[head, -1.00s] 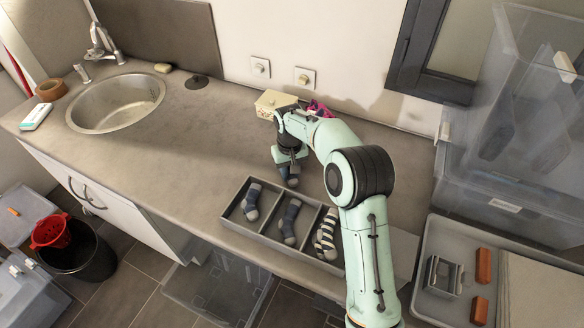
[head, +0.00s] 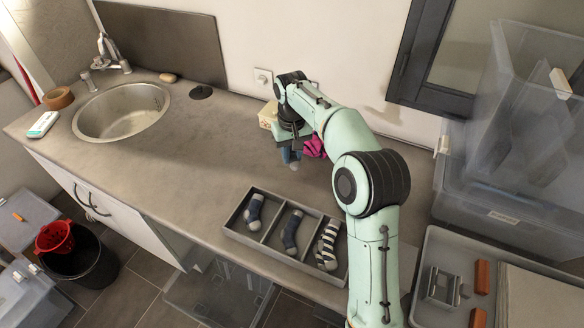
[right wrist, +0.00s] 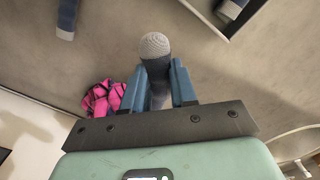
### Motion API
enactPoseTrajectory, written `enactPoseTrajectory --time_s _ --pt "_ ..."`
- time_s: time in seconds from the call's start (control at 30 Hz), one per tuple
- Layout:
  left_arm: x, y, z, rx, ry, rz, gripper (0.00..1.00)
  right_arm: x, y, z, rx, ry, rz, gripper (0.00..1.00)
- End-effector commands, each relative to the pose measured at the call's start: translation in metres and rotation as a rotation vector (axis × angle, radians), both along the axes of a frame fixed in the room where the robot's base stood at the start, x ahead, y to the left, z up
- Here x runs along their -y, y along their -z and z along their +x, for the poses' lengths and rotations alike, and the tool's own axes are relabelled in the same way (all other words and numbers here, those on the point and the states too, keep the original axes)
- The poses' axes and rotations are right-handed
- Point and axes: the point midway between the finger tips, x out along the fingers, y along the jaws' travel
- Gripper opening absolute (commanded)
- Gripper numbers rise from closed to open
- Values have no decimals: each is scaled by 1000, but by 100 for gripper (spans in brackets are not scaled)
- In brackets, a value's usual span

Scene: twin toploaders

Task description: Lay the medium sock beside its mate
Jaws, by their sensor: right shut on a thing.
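My right gripper (head: 291,151) is shut on a blue-grey sock (right wrist: 155,46) with a ribbed light-grey end. It holds the sock over the back of the counter; the end hangs below the fingers in the head view. The grey tray (head: 276,257) at the counter's front has three compartments. A dark blue sock (head: 254,210) lies in the left one, a blue-grey sock (head: 292,231) in the middle, a striped sock (head: 328,246) in the right. Another dark blue sock-like thing (right wrist: 66,20) with a grey end lies outside the tray in the right wrist view. My left gripper is out of view.
A pink cloth (head: 314,146) lies beside the gripper, and a pale yellow box (head: 267,116) stands behind it by the wall. The sink (head: 122,110) is at the left. Clear bins (head: 505,200) stand at the right. The counter between sink and tray is bare.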

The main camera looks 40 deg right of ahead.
Motion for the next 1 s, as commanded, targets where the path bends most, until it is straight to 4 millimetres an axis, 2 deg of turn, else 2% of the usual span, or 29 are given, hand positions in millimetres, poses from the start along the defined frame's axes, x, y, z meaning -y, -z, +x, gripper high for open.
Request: enactPoseTrajectory --time_s 0.03,0.1,0.23,0.37,0.53,0.7,0.9,1.0 --pt "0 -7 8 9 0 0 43 0 -19 3 9 0 -1 0" --pt "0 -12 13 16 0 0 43 0 -34 3 7 0 -1 0" --pt "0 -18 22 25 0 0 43 0 -56 2 6 0 -2 0" --pt "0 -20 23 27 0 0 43 -2 -67 -1 2 -2 0 0" --pt "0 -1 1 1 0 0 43 -22 -54 -27 -16 -18 13 0" --pt "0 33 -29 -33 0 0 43 -60 -27 -71 -25 -56 24 0" --pt "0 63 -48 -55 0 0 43 -99 -5 -118 -15 -104 14 0" --pt "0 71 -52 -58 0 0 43 -111 1 -134 -7 -121 8 0"
